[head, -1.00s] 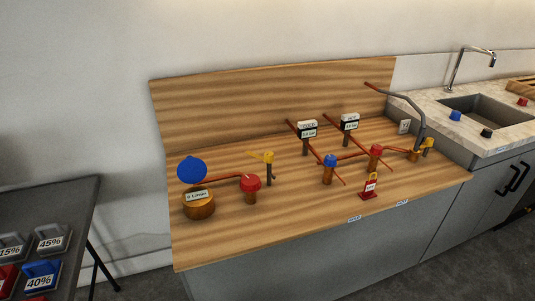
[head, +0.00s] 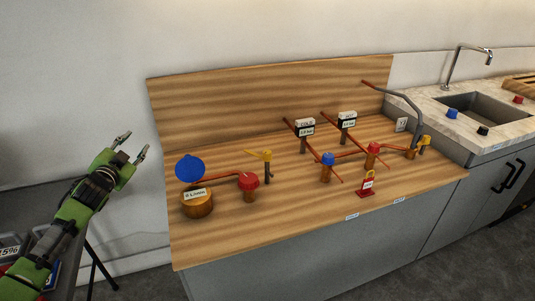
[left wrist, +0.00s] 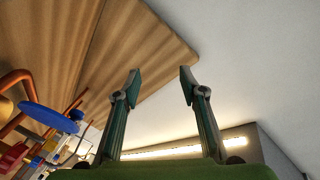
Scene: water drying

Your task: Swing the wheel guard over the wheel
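A blue round disc (head: 190,168), possibly the wheel guard, stands tilted up above a round wooden block (head: 197,203) with a white label at the left end of the wooden counter. A red round knob or wheel (head: 249,181) sits to its right, joined by a copper pipe. I cannot tell for certain which part is the guard and which the wheel. My left gripper (head: 133,146) is open and empty, left of the disc and apart from it. The left wrist view shows its two spread fingers (left wrist: 160,82), with the blue disc (left wrist: 48,117) at the left. My right gripper is not in view.
A yellow-handled valve (head: 265,156), a blue knob (head: 327,159), another red knob (head: 373,149) and copper pipes stand farther right. A red tag (head: 367,184) stands near the front edge. A wooden backboard (head: 260,105) rises behind. A sink (head: 480,107) is at the right.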

